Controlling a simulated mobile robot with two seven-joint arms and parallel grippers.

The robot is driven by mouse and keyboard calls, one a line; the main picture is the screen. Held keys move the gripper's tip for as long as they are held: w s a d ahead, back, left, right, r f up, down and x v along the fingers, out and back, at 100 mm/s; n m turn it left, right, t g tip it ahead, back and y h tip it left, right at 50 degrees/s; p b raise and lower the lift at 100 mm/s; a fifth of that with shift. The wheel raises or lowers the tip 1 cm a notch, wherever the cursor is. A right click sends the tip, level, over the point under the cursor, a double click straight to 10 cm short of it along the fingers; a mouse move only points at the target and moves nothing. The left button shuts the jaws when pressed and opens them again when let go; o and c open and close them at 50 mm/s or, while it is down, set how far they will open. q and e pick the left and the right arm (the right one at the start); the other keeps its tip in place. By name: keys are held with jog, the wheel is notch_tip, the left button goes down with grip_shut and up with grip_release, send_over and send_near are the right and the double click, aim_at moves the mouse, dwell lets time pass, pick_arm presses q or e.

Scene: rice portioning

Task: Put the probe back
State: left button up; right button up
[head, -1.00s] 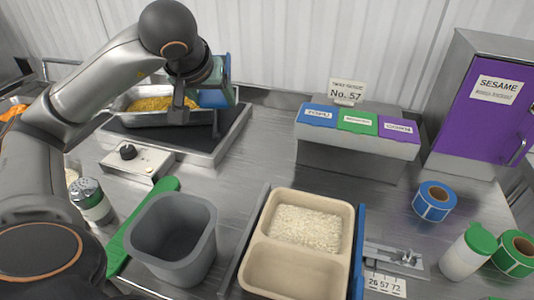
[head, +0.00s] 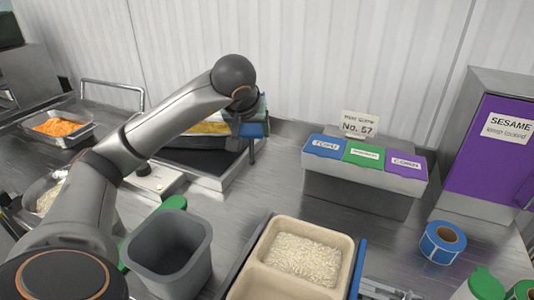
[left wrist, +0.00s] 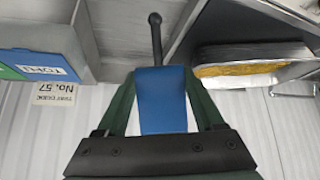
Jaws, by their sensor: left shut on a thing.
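The probe has a blue body (head: 258,129) and a dark thin rod (head: 252,154). My left gripper (head: 252,112) is shut on the blue body and holds it near the right edge of the scale-like platform at the back. In the left wrist view the blue body (left wrist: 162,95) sits between the two dark green fingers, and the black rod (left wrist: 156,40) with a rounded tip extends beyond them. In the head view the rod hangs downward. I cannot tell whether its tip touches anything. I cannot identify the probe's holder. My right gripper is not in view.
A metal tray of yellow food (head: 210,127) stands on the platform (head: 222,165), partly behind my arm. The lidded bin box (head: 360,185) stands to the right. A grey tub (head: 168,255) and a beige rice tray (head: 340,240) are in front. Counter between them is clear.

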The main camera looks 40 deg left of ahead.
pick_arm(q)
jog(key=w+f, duration=0.4)
jog(key=f, duration=0.1)
jog(key=w+f, duration=0.1)
jog(key=f, duration=0.2)
jog(key=shift+w+a+f, duration=0.2)
jog(key=shift+w, duration=0.2)
jog(key=shift+f, duration=0.45)
jog(key=shift+f, duration=0.15)
jog(key=o, duration=1.4)
jog(key=shift+c, duration=0.2)
jog(key=shift+s+d+r, duration=0.1)
jog(key=shift+r, duration=0.3)
jog(key=v, duration=1.1)
jog(key=shift+s+r, duration=0.15)
jog(key=shift+r, duration=0.05)
